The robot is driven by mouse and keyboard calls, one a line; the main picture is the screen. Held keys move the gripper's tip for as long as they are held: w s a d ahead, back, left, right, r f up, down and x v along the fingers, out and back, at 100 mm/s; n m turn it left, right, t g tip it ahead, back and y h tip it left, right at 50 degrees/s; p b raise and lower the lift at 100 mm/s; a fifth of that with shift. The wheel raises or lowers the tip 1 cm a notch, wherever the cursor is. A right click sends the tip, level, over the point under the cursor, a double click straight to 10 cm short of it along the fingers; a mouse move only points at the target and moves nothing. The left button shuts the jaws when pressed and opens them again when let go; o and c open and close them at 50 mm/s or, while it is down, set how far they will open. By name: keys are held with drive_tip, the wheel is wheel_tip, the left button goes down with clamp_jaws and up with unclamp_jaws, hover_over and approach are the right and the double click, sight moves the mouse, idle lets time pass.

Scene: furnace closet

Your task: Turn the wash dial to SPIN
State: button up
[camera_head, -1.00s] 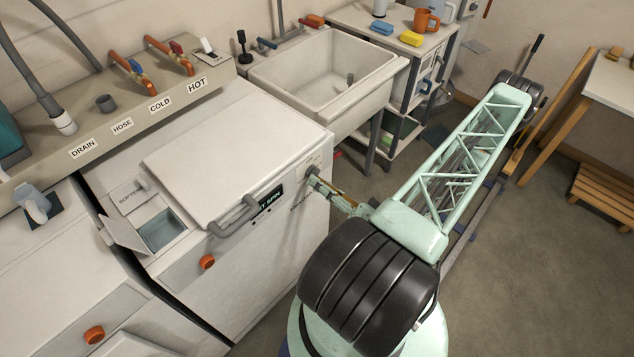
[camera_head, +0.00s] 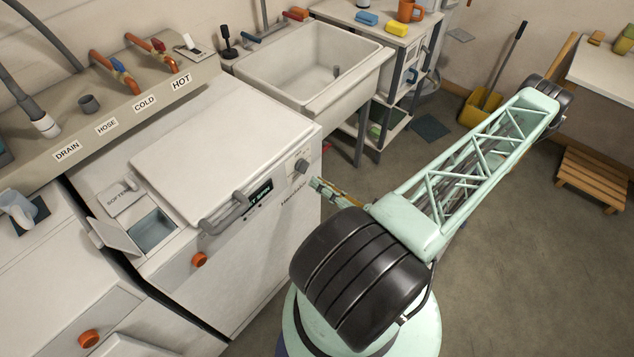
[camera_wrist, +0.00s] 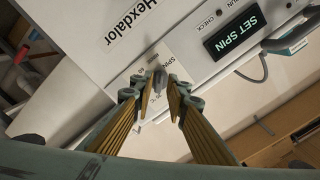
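The wash dial (camera_head: 301,166) is a small dark grey knob on the white washer's front panel, right of the display. It also shows in the wrist view (camera_wrist: 159,77), with a SPIN label beside it; I cannot tell where its pointer rests. The display (camera_wrist: 248,31) reads SET SPIN in the wrist view. My gripper (camera_head: 316,184) is just in front of the dial, with a small gap between them in the head view. In the wrist view my gripper (camera_wrist: 154,95) has its fingers apart and empty, with the dial ahead between the fingertips.
The washer's lid (camera_head: 218,140) is shut, with a grey handle (camera_head: 226,213) left of the dial. An orange knob (camera_head: 199,259) sits lower on the front. A sink (camera_head: 312,70) stands behind the washer. The floor (camera_head: 540,260) to the right is clear.

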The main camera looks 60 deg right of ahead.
drive_tip(key=shift+v, duration=0.75)
drive_tip(key=shift+s, duration=0.1)
